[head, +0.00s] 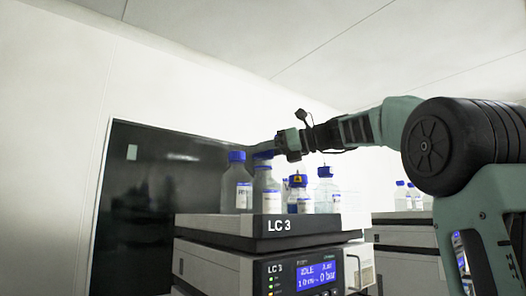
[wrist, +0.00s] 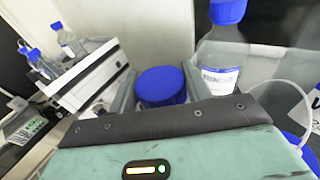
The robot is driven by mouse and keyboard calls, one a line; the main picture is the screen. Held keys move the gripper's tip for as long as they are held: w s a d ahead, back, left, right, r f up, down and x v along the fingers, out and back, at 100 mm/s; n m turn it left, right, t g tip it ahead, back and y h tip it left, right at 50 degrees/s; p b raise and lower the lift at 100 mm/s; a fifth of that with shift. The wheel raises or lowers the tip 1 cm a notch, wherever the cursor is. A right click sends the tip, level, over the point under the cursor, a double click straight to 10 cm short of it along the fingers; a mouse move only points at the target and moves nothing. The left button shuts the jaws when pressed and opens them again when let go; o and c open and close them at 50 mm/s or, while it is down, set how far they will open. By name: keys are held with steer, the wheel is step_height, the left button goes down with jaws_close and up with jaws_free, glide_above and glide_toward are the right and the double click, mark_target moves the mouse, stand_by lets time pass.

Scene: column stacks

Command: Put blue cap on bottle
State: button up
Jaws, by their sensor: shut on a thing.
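The blue cap (wrist: 162,86) is between the two fingers of my gripper (wrist: 160,92) in the wrist view. In the head view my gripper (head: 264,149) is at the top of a clear bottle (head: 266,186) with a white label, on the LC 3 unit. A little blue of the cap shows there at the fingers. The bottle stands upright, with its neck right below the gripper. I cannot tell whether the cap touches the neck. The bottle under the cap is hidden in the wrist view.
A blue-capped bottle (head: 237,182) stands close on the left; a blue-capped bottle (wrist: 224,55) also shows in the wrist view. More bottles (head: 326,188) stand to the right on the LC 3 unit (head: 250,226). A cable hangs at its right side.

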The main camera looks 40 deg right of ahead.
steer(key=shift+f+b, duration=0.45)
steer(key=shift+f, duration=0.4)
stand_by(1.1)
steer(key=o, duration=1)
steer(key=b+v, duration=0.4)
steer(key=v, duration=1.3)
steer(key=shift+s, duration=0.2)
steer(key=shift+d, duration=0.1)
